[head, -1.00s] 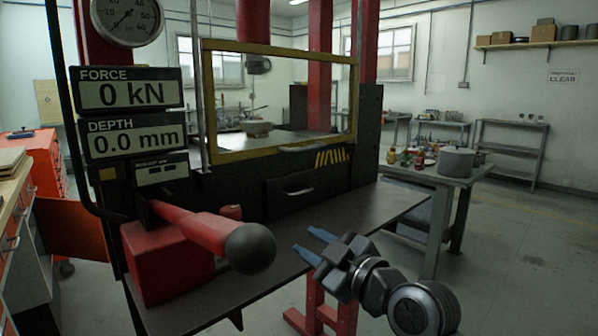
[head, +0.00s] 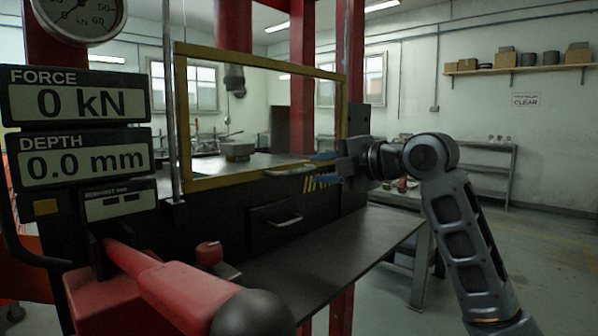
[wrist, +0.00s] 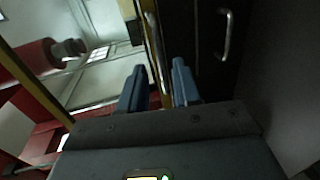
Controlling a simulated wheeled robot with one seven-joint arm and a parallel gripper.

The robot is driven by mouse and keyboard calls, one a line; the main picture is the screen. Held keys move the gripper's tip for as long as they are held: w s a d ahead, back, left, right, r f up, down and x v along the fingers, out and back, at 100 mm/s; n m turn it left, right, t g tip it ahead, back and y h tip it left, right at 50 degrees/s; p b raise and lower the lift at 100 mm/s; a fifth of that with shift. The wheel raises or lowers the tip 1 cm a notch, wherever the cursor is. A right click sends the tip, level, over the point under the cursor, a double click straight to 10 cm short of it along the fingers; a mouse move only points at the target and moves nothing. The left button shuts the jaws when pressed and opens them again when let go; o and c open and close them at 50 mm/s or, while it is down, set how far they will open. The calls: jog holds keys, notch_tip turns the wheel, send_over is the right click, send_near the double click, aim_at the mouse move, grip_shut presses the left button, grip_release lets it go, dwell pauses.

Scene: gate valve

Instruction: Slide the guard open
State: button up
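The guard is a clear panel in a yellow frame (head: 180,115) on the front of the press, and it stands lowered across the opening. My gripper (head: 325,168) is at the lower right of the guard in the head view, its blue fingers pointing left along the bottom rail. In the wrist view the two blue fingers (wrist: 160,86) are apart, with the yellow bottom rail (wrist: 157,50) running up between them. A slim handle bar shows beside that rail (wrist: 152,25). I cannot tell whether the fingers touch it.
A drawer handle (head: 285,221) sits on the dark press front below the guard. A red lever with a black knob (head: 252,315) juts out at the front left. The dark bench top (head: 320,255) below my gripper is clear.

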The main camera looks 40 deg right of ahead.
aim_at(303, 170)
jog(key=x, duration=0.6)
jog(key=shift+w+p, duration=0.2)
jog(key=shift+p, duration=0.15)
jog(key=shift+c, duration=0.5)
grip_shut()
